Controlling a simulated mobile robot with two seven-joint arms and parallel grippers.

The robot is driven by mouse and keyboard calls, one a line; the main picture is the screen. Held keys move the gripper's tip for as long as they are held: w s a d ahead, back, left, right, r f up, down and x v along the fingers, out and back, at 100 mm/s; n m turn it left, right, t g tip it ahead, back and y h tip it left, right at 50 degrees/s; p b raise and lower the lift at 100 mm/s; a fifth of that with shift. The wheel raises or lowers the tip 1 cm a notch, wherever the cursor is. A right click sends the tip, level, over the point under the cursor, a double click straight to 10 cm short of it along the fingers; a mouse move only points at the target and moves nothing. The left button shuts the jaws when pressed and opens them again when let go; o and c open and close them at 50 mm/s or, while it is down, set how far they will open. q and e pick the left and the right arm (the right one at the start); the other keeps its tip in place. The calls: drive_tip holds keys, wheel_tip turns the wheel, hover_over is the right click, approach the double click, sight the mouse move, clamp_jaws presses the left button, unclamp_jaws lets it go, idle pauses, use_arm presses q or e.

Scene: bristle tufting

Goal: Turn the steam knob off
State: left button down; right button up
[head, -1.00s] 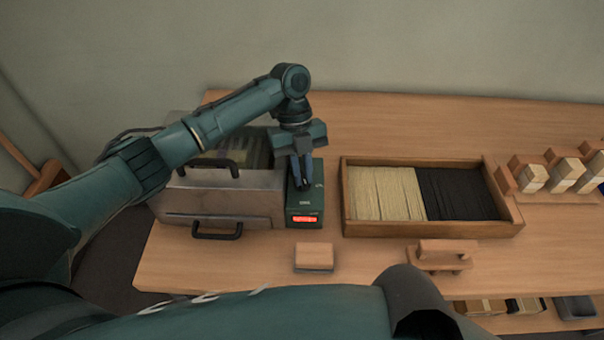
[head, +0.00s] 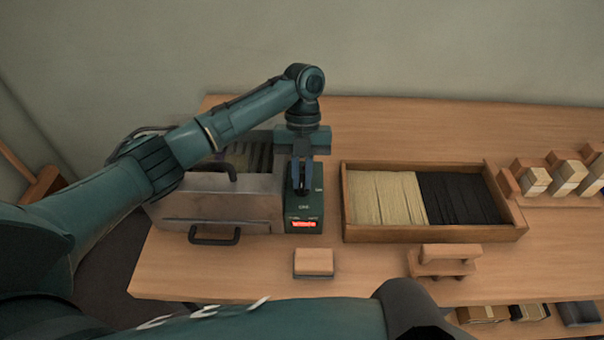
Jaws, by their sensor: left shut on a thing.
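The steam unit is a metal box (head: 225,205) with black handles, and a dark green control panel (head: 304,211) is on its right side. A small red display (head: 303,224) glows at the front of the panel. My left gripper (head: 302,188) points down onto the top of the panel, its fingers shut on the steam knob, which the fingers mostly hide. The knob's setting cannot be read. My right gripper is not in view.
A wooden tray (head: 435,234) with pale and black bristles stands right of the panel. A small wooden block (head: 313,262) and a wooden stand (head: 443,262) lie near the front edge. More wooden blocks (head: 537,178) stand at the far right. The back of the table is clear.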

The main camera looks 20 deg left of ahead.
use_arm(q)
drive_tip(key=c, duration=1.5)
unclamp_jaws()
drive_tip(key=shift+o, duration=0.2)
drive_tip(key=v, duration=1.3)
drive_tip(key=shift+r+p, duration=0.15)
drive_tip(key=shift+p, duration=0.25)
